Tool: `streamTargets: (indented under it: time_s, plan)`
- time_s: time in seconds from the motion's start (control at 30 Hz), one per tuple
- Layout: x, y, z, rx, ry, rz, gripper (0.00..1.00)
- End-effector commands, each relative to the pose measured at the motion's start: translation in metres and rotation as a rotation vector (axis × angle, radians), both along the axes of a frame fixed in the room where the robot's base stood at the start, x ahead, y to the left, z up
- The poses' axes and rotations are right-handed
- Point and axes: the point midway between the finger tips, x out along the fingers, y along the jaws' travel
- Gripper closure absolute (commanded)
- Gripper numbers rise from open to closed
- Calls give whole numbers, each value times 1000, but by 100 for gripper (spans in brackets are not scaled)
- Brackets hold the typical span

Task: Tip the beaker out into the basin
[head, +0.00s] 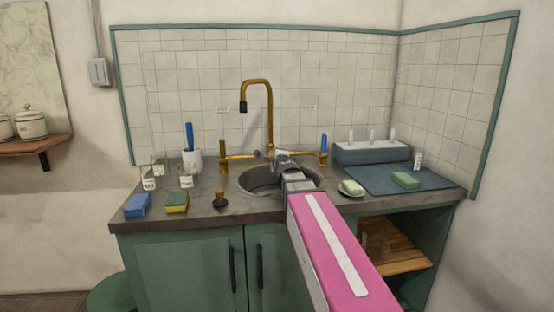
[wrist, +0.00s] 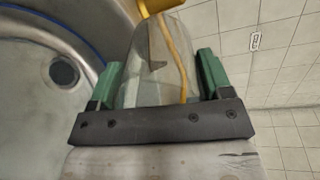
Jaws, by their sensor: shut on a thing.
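My gripper (head: 280,158) is over the round basin (head: 243,182) in the head view. In the wrist view its green fingers (wrist: 157,68) are shut on the clear glass beaker (wrist: 150,50), one on each side. The wrist picture is rolled, with the basin (wrist: 28,75) and its dark drain on the left and the tiled wall on the right, so the beaker appears tipped sideways. In the head view my gripper largely hides the beaker. Whether anything is in it or pouring out, I cannot tell.
The brass tap (head: 270,115) rises behind the basin. Several glass jars (head: 187,181), a blue sponge (head: 137,206), a green-yellow sponge (head: 177,202) and a stopper (head: 220,198) are on the left. A soap dish (head: 351,193), mat (head: 378,181) and rack (head: 370,155) are on the right.

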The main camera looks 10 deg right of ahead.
Motion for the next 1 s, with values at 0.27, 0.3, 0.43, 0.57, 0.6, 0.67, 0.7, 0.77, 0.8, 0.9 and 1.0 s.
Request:
streamTargets:
  time_s: [0.27,0.3,0.43,0.57,0.6,0.67,0.7,0.77,0.8,0.9,1.0]
  plan:
    - [-1,0,-3,0,-90,0,60]
    - [-1,0,-3,0,-90,0,60]
    - [-1,0,-3,0,-88,0,60]
    - [-2,0,-5,0,-113,-1,60]
    - [-2,0,-7,-1,-132,-2,60]
    - [-4,0,-10,-1,-172,-1,60]
    - [-5,0,-11,0,-200,-1,60]
    - [-5,0,-14,0,-242,0,60]
    - [-6,0,-15,0,-269,0,60]
    - [-7,0,-18,0,-331,0,60]
    - [-9,0,-23,0,-367,0,60]
